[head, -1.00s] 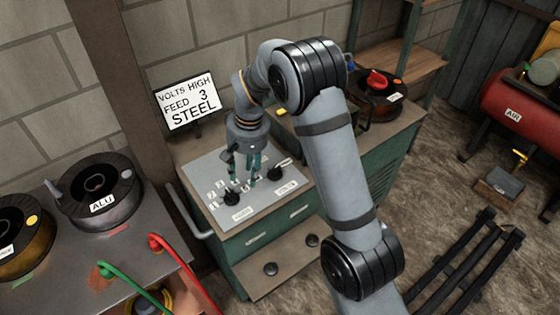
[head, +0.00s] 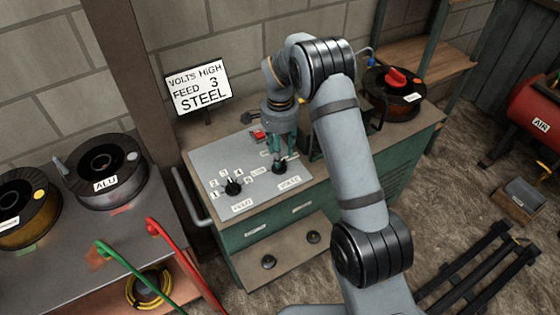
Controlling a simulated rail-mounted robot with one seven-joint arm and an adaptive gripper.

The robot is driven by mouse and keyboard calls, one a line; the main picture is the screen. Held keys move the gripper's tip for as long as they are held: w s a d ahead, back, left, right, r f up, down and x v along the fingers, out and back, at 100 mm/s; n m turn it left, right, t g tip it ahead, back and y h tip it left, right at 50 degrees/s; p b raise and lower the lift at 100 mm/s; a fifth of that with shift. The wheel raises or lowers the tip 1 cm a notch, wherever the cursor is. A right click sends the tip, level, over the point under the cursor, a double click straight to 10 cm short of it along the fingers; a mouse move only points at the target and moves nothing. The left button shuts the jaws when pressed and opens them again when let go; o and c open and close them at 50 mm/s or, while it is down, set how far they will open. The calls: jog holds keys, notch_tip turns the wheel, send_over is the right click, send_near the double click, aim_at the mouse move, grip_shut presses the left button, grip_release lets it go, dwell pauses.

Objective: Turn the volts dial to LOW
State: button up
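The volts dial (head: 281,168) is a black knob at the right of the light grey panel (head: 215,158), above the label VOLTS. My gripper (head: 282,160) points down right over this dial. Its green fingers stand close around or just above the knob and partly hide it. I cannot tell whether they touch it, or which way the dial points. The sign (head: 199,87) reads VOLTS HIGH, FEED 3, STEEL. The feed dial (head: 233,187) is a black knob to the left, with numbers around it, clear of my gripper.
A red switch (head: 259,136) sits at the panel's back, beside my gripper. The green cabinet (head: 262,230) carries the panel. An ALU spool (head: 107,180) stands on the left bench. Another spool with a red hub (head: 396,92) stands on the cabinet's right end.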

aim_at(283, 169)
jog(key=shift+f, duration=2.5)
jog(key=c, duration=0.4)
grip_shut()
jog(key=shift+d, duration=0.1)
